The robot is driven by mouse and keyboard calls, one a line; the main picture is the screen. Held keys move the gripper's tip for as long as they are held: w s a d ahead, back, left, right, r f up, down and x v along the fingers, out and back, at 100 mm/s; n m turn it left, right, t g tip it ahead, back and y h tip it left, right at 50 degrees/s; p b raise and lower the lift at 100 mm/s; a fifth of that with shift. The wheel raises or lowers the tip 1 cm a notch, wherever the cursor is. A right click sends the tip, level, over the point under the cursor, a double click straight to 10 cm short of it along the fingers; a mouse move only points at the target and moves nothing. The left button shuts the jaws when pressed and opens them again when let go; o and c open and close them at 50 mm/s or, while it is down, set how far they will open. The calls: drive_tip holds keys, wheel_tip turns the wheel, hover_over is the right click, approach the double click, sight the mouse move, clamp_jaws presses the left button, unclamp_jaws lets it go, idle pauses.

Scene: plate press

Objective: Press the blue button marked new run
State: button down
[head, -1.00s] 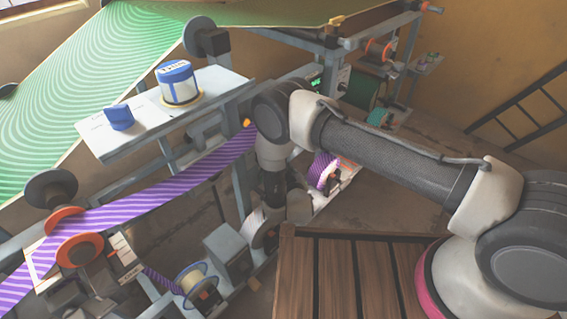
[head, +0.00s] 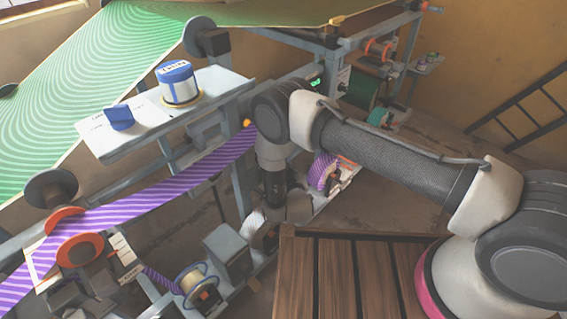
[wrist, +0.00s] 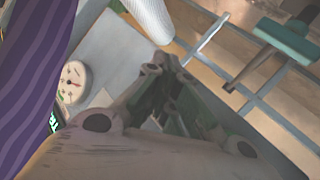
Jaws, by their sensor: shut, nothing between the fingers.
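I cannot make out a blue button marked new run in either view. In the wrist view my gripper (wrist: 168,70) is shut and empty, its dark fingers reaching up over a pale grey panel (wrist: 120,48). A round white dial (wrist: 73,82) with a red mark sits on that panel, left of the fingers. A small green glow (wrist: 53,122) shows at the lower left. In the head view my arm reaches left to the machine frame, and its own links hide the fingertips.
Purple striped web (head: 150,195) runs across the machine. A grey shelf (head: 150,128) holds a blue-lidded container (head: 179,84) and a blue block (head: 119,117). Reels (head: 197,288) sit low on the frame. A slatted wooden surface (head: 335,275) lies below my arm.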

drive_tip(key=shift+w+a, duration=0.15)
drive_tip(key=shift+w+a, duration=0.15)
drive_tip(key=shift+a, duration=0.05)
idle(0.3)
drive_tip(key=shift+w+a, duration=0.25)
drive_tip(key=shift+a, duration=0.05)
idle(0.7)
drive_tip(key=shift+s+d, duration=0.1)
drive_tip(key=shift+d, duration=0.05)
drive_tip(key=shift+s+d, duration=0.45)
drive_tip(key=shift+d, duration=0.05)
drive_tip(key=shift+s+d, duration=0.8)
drive_tip(key=shift+d, duration=0.2)
drive_tip(key=shift+s+d, duration=0.75)
drive_tip(key=shift+d, duration=0.25)
